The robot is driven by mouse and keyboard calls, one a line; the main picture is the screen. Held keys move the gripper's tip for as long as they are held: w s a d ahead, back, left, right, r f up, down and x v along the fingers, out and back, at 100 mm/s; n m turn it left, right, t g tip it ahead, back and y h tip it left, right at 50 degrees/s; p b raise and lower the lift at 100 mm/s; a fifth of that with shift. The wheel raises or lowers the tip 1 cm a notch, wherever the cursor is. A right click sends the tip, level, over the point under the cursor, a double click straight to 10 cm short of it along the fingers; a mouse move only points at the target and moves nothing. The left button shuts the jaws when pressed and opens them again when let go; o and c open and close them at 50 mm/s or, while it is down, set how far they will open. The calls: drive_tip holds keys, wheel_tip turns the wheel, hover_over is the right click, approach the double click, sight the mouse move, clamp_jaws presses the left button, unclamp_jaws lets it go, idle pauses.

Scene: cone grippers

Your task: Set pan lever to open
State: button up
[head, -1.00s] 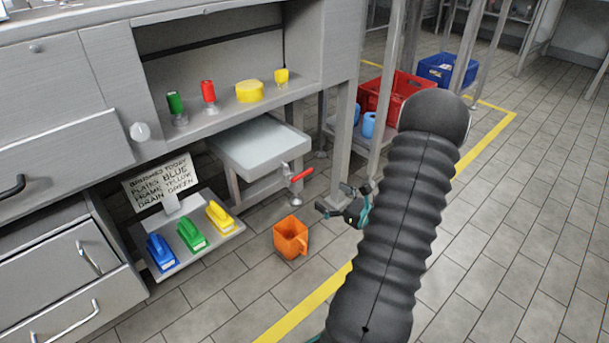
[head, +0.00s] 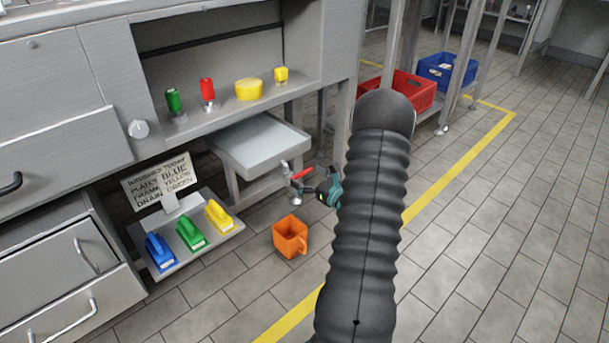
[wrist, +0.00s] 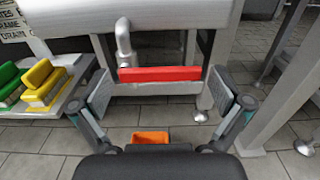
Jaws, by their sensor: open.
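The pan (head: 259,142) is a shallow grey tray on legs under the counter. Its lever (head: 302,174) is a red bar at the pan's front right, by a grey drain pipe (head: 287,172). In the wrist view the red lever (wrist: 160,74) lies level across the picture, below the pipe (wrist: 124,42). My gripper (head: 312,190) is right beside the lever in the head view. In the wrist view my gripper (wrist: 165,102) is open, its fingers apart to the left and right of the lever. I see no clear contact.
An orange jug (head: 290,237) stands on the floor below. Blue, green and yellow brushes (head: 190,234) lie on a low shelf at left, beside a sign (head: 161,180). Table legs (wrist: 285,80) stand close at right. Red (head: 400,90) and blue crates (head: 446,70) are farther back.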

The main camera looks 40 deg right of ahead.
drive_tip(key=shift+w, duration=0.55)
drive_tip(key=c, duration=1.3)
